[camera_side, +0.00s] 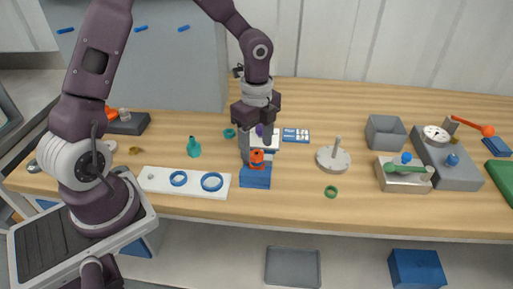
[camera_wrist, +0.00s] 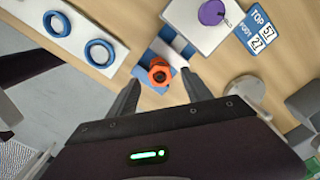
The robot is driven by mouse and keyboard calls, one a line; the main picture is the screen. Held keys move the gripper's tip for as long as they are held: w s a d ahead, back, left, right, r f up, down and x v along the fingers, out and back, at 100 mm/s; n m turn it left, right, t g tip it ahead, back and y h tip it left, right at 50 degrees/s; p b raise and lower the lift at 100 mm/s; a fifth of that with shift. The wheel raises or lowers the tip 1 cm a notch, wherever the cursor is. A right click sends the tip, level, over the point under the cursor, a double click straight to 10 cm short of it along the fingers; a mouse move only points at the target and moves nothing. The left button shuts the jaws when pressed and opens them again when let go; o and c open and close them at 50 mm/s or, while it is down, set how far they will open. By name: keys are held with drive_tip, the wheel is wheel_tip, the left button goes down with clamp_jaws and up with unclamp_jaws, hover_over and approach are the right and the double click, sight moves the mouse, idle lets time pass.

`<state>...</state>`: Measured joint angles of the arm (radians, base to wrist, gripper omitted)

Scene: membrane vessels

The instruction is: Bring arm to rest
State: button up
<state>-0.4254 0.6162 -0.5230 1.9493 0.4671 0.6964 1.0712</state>
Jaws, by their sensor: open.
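My gripper (camera_wrist: 160,90) is open, its two dark fingers spread apart in the wrist view. In the side view my gripper (camera_side: 257,128) points down above the middle of the bench. An orange part (camera_side: 257,156) stands on a blue block (camera_side: 255,178) beneath it. In the wrist view the orange part (camera_wrist: 159,71) shows between and beyond the fingertips, and I cannot tell how far below them it is. A white box (camera_wrist: 206,18) with a purple round knob (camera_wrist: 212,12) lies just behind it.
A white board (camera_side: 160,183) with two blue rings lies left. A teal funnel-like piece (camera_side: 194,148) stands left of my gripper.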

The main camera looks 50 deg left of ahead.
wheel_tip(320, 180, up, 3)
drive_tip(key=s+d+r+n+t, duration=0.1)
drive_tip(key=s+r+n+t, duration=0.1)
drive_tip(key=s+r+n, duration=0.5)
drive_tip(key=s+d+r+n+t, duration=0.1)
drive_tip(key=s+r+n+t, duration=0.2)
drive_tip(key=s+r+n, duration=0.5)
drive_tip(key=s+n, duration=0.1)
drive_tip(key=s, duration=0.4)
drive_tip(key=shift+s+d+r+n+t, duration=0.15)
drive_tip(key=shift+d+r+n+t, duration=0.1)
drive_tip(key=shift+d+n+t, duration=0.05)
idle(0.5)
